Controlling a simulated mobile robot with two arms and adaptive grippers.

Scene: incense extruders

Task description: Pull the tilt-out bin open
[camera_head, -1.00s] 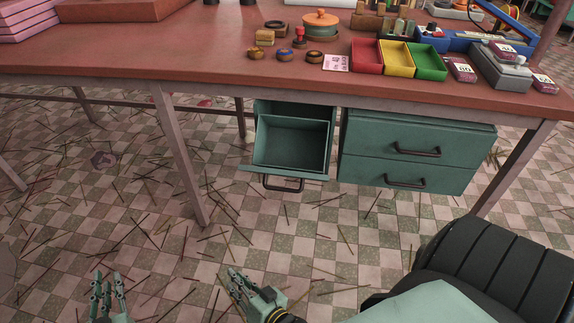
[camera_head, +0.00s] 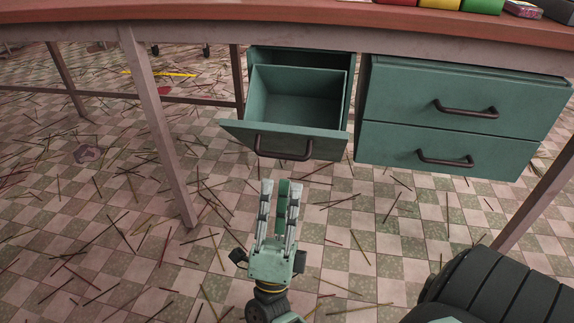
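The tilt-out bin (camera_head: 240,132) is a green, open-topped box under the table. Its front leans out toward me, and its empty inside shows. A dark bar handle (camera_head: 284,152) is on the bin's front. My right gripper (camera_head: 280,188) points at the handle from the near side, its fingertips just below it in the picture with a small gap. Its fingers are straight and spread apart, with nothing between them. My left gripper is out of view.
A green two-drawer unit (camera_head: 462,125) with dark handles hangs to the right of the bin, both drawers shut. Metal table legs (camera_head: 160,130) stand at the left and right. Incense sticks litter the checkered floor.

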